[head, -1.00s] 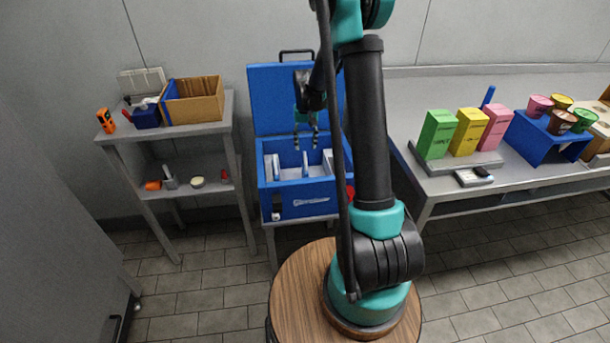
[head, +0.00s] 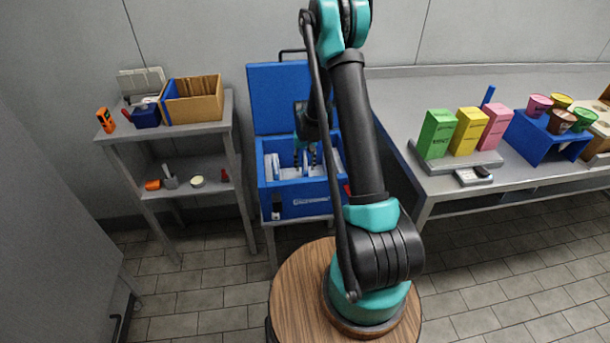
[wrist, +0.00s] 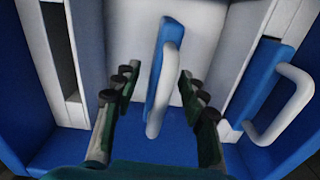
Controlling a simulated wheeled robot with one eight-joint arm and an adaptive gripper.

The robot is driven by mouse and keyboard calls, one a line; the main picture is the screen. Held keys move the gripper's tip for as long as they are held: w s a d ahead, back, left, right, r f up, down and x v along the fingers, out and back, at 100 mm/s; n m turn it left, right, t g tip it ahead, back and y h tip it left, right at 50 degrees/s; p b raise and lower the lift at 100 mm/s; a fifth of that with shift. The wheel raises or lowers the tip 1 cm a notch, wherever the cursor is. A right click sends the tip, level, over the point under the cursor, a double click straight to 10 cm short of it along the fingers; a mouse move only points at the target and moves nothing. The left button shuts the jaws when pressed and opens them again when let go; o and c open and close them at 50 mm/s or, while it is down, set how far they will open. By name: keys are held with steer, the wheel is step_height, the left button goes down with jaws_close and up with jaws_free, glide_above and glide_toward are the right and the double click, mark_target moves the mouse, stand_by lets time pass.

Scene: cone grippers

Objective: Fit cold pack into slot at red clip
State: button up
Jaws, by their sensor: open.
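A blue open-lidded cooler box (head: 298,208) stands in the middle of the head view. In the wrist view, a blue cold pack with a white loop handle (wrist: 169,62) stands upright in the box. A similar blue piece with a white handle (wrist: 262,78) is at the right. My gripper (wrist: 157,80) is open, with its fingers on either side of the middle pack, not visibly closed on it. In the head view my gripper (head: 305,160) reaches down into the box. A small red clip (head: 348,189) shows at the box's right side, partly hidden by my arm.
White dividers stand inside the box; a dark slot (wrist: 66,55) shows at the left in the wrist view. The raised lid (head: 275,95) is behind my gripper. A shelf (head: 180,137) stands left, a counter (head: 430,85) right.

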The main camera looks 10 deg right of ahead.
jaws_close()
steer(key=shift+r, duration=0.2)
stand_by(0.6)
